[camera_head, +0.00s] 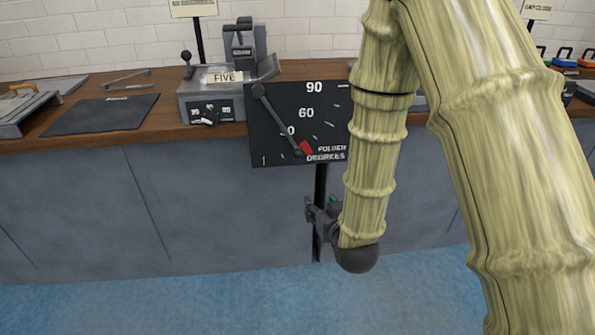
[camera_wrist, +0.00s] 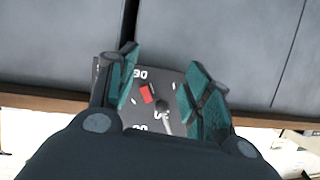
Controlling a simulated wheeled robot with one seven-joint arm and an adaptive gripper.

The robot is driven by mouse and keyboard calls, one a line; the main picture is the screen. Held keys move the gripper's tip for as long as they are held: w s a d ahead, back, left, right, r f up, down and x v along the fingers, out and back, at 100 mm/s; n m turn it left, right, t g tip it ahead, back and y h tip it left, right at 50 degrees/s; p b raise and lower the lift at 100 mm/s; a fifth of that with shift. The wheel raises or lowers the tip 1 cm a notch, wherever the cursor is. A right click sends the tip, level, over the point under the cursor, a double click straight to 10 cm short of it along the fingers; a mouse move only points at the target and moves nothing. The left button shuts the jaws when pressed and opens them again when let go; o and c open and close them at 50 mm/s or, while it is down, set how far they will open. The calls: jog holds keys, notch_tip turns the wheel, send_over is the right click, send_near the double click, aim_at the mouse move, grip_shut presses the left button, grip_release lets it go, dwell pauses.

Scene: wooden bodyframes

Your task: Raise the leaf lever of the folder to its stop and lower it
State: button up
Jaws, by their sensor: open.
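The folder's black degree board (camera_head: 268,145) hangs at the bench front, marked 90 and 60, with "FOLDER DEGREES" low down. My gripper (camera_head: 322,208) is open and empty, below the board's lower edge.
A dark post (camera_head: 320,180) stands below the board, by my gripper. A black mat (camera_head: 100,115) lies further left. My arm hides the bench to the right.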

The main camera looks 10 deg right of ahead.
aim_at(299, 157)
jog(key=w+a+r+t+y+b, duration=0.1)
jog(key=w+a+r+t+b, duration=0.25)
jog(key=r+b, duration=0.35)
jog(key=shift+n+t, duration=0.25)
jog(key=shift+n, duration=0.05)
jog(key=w, duration=0.7)
jog(key=w+a+b, duration=0.1)
jog(key=w, duration=0.2)
jog(key=shift+w+r, duration=0.35)
jog(key=shift+w, duration=0.05)
jog(key=shift+a, duration=0.1)
grip_shut()
